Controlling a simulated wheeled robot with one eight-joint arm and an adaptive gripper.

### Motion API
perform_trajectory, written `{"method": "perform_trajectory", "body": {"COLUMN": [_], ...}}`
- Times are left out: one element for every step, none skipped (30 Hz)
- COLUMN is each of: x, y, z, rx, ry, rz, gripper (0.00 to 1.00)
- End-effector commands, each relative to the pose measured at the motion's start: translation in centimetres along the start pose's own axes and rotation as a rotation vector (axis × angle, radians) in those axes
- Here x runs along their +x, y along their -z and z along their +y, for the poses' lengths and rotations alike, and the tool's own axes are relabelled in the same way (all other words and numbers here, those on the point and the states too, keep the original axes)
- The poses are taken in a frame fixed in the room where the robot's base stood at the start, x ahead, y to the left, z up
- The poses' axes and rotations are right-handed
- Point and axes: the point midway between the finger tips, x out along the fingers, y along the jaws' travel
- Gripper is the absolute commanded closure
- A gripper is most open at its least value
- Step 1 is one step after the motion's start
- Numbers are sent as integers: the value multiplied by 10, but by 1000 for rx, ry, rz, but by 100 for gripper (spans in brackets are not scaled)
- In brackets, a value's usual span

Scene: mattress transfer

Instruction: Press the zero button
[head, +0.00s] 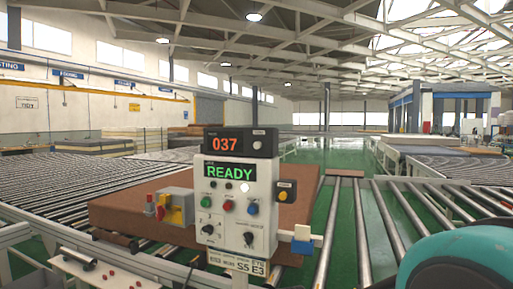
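A white control box (240,232) stands upright in the middle of the view. On its top is a dark counter unit (240,142) showing 037 in orange, with a small pale button (258,132) at its right. Below it a green display (229,171) reads READY. Under that are a green button (210,201), a red button (228,206), a blue button (252,208), a white round spot (244,187) and black knobs (249,238). The small labels are too blurred to tell which button is marked zero. My gripper is not in view.
A brown mattress-like slab (130,210) lies on rollers behind the box. A red and yellow switch unit (176,206) is left of it, a yellow-black switch (286,190) at its right side. Roller conveyors (60,185) run both sides. A teal rounded part, likely mine, fills the lower right.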

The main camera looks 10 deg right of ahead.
Motion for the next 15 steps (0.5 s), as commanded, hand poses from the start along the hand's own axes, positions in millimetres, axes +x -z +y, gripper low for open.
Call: {"method": "perform_trajectory", "body": {"x": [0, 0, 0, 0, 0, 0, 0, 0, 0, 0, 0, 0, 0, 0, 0], "y": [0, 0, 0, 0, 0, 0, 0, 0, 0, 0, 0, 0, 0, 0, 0], "z": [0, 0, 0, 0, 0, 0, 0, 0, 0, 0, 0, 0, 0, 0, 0], "rx": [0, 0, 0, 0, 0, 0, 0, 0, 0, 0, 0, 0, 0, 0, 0], "ry": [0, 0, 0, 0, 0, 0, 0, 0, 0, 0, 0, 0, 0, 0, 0], "rz": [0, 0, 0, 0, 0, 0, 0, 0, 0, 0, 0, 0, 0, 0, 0], "gripper": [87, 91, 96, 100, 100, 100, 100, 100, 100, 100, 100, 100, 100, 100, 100]}}
